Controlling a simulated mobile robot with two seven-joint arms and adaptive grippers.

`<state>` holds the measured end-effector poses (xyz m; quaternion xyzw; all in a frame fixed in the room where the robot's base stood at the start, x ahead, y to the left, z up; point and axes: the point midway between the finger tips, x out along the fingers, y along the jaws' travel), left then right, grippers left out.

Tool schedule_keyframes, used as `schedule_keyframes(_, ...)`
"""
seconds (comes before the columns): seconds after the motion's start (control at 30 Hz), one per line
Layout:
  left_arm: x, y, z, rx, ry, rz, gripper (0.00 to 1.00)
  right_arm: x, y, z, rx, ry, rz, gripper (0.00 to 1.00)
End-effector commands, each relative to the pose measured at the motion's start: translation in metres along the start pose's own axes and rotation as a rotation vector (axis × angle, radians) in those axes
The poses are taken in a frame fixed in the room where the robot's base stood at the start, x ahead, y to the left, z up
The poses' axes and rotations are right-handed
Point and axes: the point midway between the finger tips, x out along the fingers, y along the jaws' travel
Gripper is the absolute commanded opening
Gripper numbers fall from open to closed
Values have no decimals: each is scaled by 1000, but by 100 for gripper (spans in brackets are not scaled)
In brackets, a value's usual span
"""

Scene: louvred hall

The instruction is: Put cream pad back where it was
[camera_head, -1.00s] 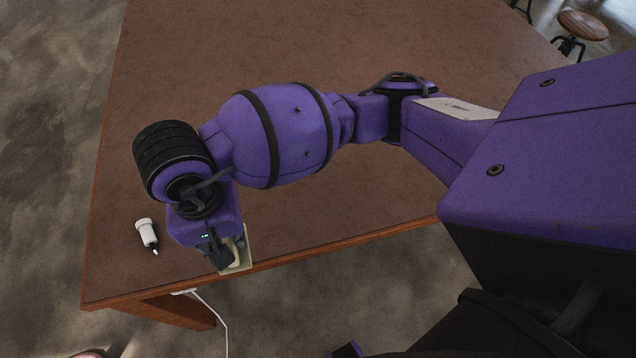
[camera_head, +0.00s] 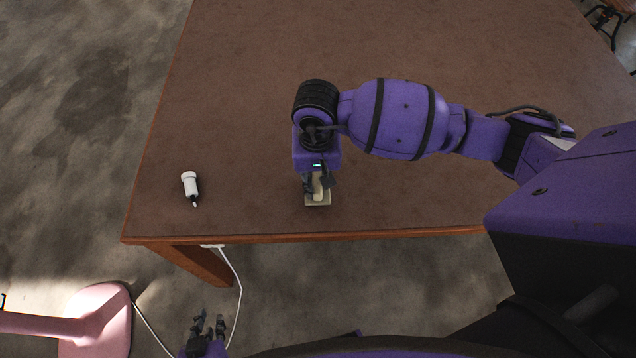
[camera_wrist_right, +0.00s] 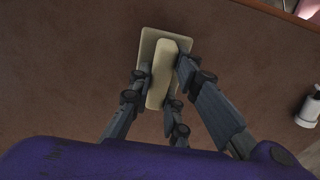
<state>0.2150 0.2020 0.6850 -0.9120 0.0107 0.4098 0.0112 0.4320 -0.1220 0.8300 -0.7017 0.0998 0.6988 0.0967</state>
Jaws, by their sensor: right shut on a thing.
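The cream pad (camera_head: 318,199) is a flat rectangular plate with a raised lighter bar on top. It is at the table's front part, and the right wrist view shows the plate (camera_wrist_right: 149,46) and bar too. My right gripper (camera_head: 318,186) points down and is shut on the bar; in the right wrist view its fingers (camera_wrist_right: 160,86) are on both sides of it. I cannot tell whether the plate touches the table. My left gripper (camera_head: 208,322) is low at the bottom edge of the head view, below the table edge, open and empty.
A small white bottle-like item (camera_head: 190,186) with a dark tip is on the brown table (camera_head: 240,130), left of the pad. A pink object (camera_head: 98,318) is at the lower left, near a white cable (camera_head: 239,290). The tabletop between bottle and pad is clear.

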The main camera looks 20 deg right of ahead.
Motion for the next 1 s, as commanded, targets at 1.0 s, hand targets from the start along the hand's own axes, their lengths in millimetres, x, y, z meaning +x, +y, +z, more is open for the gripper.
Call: schedule_keyframes(1.0, 0, -1, -4, -5, 8, -3, 17, 31, 1, -1, 1, 1, 0, 36)
